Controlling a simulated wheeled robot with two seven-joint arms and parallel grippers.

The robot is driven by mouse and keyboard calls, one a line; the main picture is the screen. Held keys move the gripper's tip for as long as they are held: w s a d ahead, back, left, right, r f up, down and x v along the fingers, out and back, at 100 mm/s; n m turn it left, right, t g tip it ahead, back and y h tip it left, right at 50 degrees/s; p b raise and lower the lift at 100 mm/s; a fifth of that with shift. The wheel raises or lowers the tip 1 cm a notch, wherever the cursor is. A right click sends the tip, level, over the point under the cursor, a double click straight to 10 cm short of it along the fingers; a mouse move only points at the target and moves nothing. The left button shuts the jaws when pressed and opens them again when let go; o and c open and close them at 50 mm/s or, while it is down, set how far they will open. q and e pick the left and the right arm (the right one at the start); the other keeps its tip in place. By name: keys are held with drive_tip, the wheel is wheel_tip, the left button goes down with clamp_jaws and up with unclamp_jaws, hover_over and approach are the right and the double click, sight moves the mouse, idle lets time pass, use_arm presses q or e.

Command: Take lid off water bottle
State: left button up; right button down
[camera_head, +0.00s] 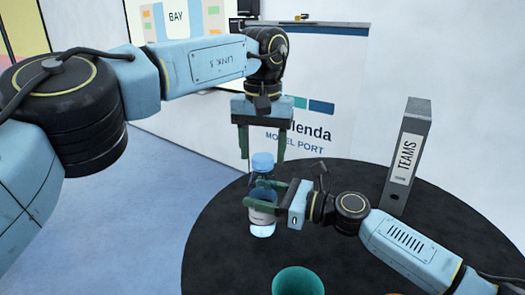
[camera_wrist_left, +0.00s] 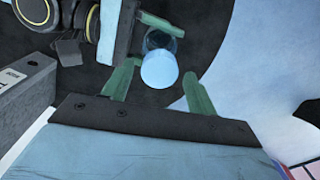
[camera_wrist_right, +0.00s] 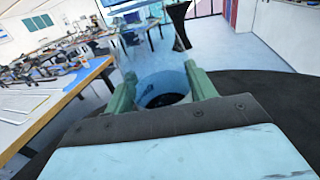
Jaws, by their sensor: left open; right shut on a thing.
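The water bottle (camera_head: 262,230) is clear with a pale label and a light-blue lid (camera_head: 262,161), which is on its top. It looks upright over the black round table; I cannot tell whether its base touches. My right gripper (camera_head: 262,195) is shut on the bottle's body from the right. The bottle also shows between its fingers in the right wrist view (camera_wrist_right: 163,88). My left gripper (camera_head: 262,152) points down, open, its fingers either side of and slightly above the lid. In the left wrist view, the lid (camera_wrist_left: 159,70) lies between the fingertips, with gaps visible.
A grey binder marked TEAMS (camera_head: 406,160) stands on the black table (camera_head: 345,250) at the right. A teal cup (camera_head: 298,282) is at the front, and an orange thing shows at the bottom edge. A white panel (camera_head: 345,100) stands behind. Free table lies right of the cup.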

use_arm(q)
drive_tip(key=shift+f, duration=0.45)
